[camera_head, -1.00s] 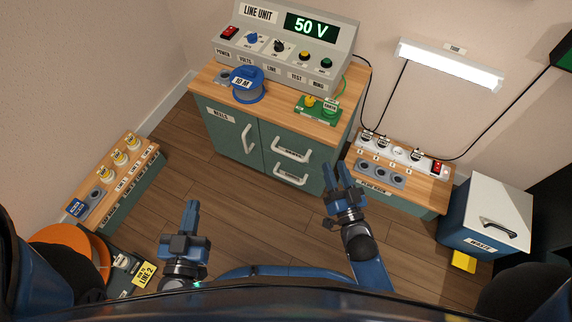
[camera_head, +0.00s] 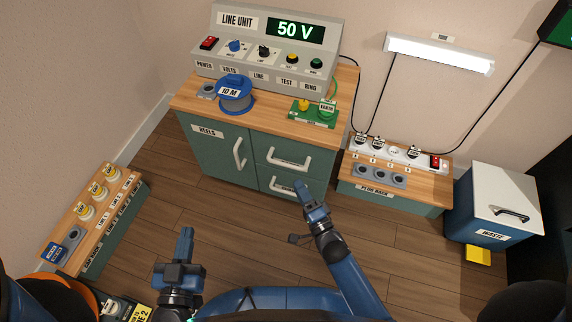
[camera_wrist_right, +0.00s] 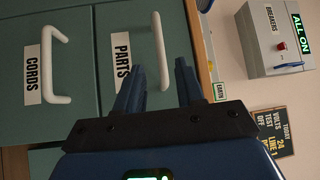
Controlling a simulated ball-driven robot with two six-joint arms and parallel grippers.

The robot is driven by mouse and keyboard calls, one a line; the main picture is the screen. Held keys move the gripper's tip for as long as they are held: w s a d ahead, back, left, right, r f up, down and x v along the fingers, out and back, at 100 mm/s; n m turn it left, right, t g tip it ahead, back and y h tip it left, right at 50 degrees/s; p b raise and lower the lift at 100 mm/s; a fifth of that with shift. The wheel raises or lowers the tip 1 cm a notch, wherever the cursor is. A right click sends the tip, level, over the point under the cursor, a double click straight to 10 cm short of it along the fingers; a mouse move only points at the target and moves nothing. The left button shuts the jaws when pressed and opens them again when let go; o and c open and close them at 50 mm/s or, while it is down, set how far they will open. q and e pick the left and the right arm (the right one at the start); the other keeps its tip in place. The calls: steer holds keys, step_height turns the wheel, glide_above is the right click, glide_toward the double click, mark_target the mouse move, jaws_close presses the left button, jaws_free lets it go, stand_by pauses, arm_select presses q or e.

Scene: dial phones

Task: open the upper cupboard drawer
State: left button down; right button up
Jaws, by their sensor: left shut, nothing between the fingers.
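The green cupboard stands under a wooden top, with two drawers at its right. The upper drawer (camera_head: 265,146) looks shut and has a white bar handle (camera_head: 289,163). In the right wrist view this is the PARTS drawer (camera_wrist_right: 112,22), with its handle (camera_wrist_right: 160,45). The lower drawer (camera_wrist_right: 85,75), labelled CORDS, also looks shut. My right gripper (camera_head: 310,188) is open in front of the drawers. In the right wrist view its fingers (camera_wrist_right: 158,80) frame one end of the PARTS handle; I cannot tell the depth gap. My left gripper (camera_head: 186,232) is shut and empty, low over the floor.
A line unit (camera_head: 270,50), a blue reel (camera_head: 235,95) and a green earth board (camera_head: 312,112) stand on the cupboard top. A plug rack (camera_head: 400,188) and a waste bin (camera_head: 490,215) stand to the right. A low bench (camera_head: 110,225) is at left.

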mark_target(286, 165)
steer(key=shift+b+x, duration=1.6)
steer(key=shift+x, duration=3.2)
steer(key=shift+c, duration=0.2)
jaws_close()
steer(key=shift+f, duration=0.1)
